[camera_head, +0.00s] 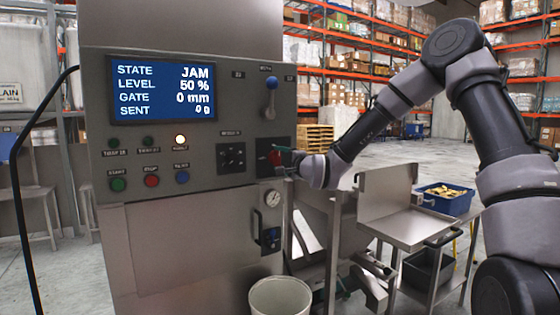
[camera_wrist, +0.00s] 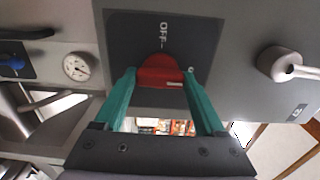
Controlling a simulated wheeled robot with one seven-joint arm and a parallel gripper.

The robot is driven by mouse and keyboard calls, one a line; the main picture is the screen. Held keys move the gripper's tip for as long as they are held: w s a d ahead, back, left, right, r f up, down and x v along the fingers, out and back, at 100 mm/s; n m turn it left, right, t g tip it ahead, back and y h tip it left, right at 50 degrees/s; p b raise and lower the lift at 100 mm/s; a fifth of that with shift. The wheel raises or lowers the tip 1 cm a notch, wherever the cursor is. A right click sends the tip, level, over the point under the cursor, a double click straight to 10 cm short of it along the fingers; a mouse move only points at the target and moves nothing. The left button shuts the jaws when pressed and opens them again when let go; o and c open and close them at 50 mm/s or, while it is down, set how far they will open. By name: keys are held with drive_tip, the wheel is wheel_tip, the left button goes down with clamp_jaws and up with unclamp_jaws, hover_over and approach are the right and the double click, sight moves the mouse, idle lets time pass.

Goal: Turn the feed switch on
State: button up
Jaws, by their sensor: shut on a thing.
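The feed switch is a red rotary knob (camera_wrist: 158,68) on a dark square plate (camera_wrist: 200,35) with the word OFF printed on it. A short white mark shows on the knob's lower right side, pointing away from OFF in the wrist view. My gripper (camera_wrist: 159,76) has one teal finger on each side of the knob and is shut on it. In the head view the knob (camera_head: 275,157) is at the cabinet's right edge, partly hidden by my gripper (camera_head: 284,153).
The screen (camera_head: 162,90) reads STATE JAM, LEVEL 50 %, GATE 0 mm, SENT 0 g. A blue-handled lever (camera_head: 271,97) is above the knob, a gauge (camera_head: 272,198) below. A steel stand (camera_head: 410,228) is at right.

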drive_tip(key=o, duration=1.3)
drive_tip(key=shift+s+d, duration=0.1)
drive_tip(key=v, duration=1)
drive_tip(key=shift+s+d, duration=0.2)
drive_tip(key=shift+s, duration=0.05)
drive_tip(key=shift+f, duration=0.1)
